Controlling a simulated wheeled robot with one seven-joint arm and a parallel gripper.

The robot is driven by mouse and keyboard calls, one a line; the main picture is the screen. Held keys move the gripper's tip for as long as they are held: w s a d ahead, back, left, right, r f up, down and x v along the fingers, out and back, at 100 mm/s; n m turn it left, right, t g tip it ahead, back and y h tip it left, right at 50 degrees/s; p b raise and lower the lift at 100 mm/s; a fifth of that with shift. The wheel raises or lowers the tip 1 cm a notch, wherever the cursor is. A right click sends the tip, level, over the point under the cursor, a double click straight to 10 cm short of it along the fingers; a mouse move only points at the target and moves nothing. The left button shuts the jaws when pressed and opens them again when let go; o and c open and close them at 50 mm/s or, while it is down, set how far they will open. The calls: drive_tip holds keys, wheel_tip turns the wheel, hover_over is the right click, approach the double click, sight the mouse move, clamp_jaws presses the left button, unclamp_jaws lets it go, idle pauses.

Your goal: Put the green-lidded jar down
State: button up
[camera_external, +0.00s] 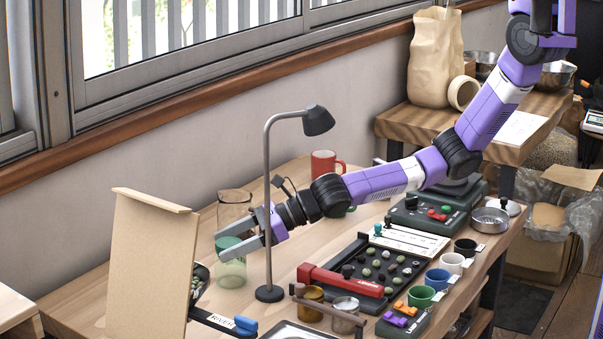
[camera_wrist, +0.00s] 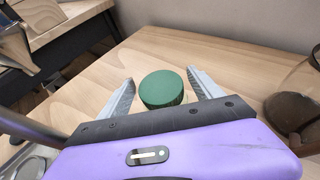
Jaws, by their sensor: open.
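The green-lidded jar (camera_external: 231,268) stands upright on the wooden table at the left, behind the lamp pole. In the wrist view its round green lid (camera_wrist: 162,88) shows between the two fingers, with a gap on each side. My gripper (camera_external: 229,241) is open around the top of the jar; in the wrist view the gripper (camera_wrist: 160,85) holds nothing tight. The fingers hide part of the lid in the external view. The jar appears to rest on the tabletop.
A grey desk lamp (camera_external: 318,121) stands close in front of my arm. A glass container (camera_external: 234,205) is behind the jar, and a tan board (camera_external: 147,265) stands left. A red mug (camera_external: 323,163) and a tray of beans (camera_external: 385,268) are to the right.

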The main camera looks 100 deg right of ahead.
drive_tip(key=shift+r, duration=0.15)
drive_tip(key=v, duration=1.2)
drive_tip(key=shift+p, duration=0.4)
drive_tip(key=s+d+f+m+y, duration=0.1)
drive_tip(key=s+d+m+y, duration=0.1)
drive_tip(key=s+m, duration=1.85)
drive_tip(key=s+a+r+m, duration=0.3)
drive_tip(key=s+a+m, duration=0.1)
drive_tip(key=s+m, duration=0.1)
drive_tip(key=s+a+r+m+t+h, duration=0.1)
drive_tip(key=s+a+r+m, duration=0.2)
drive_tip(key=s+m, duration=0.2)
drive_tip(key=s+a+r+m+h, duration=0.1)
drive_tip(key=s+a+r+m, duration=0.2)
drive_tip(key=s, duration=0.6)
drive_tip(key=shift+s+a+r+m, duration=0.25)
drive_tip(key=shift+a+m, duration=0.55)
drive_tip(key=shift+m, duration=0.45)
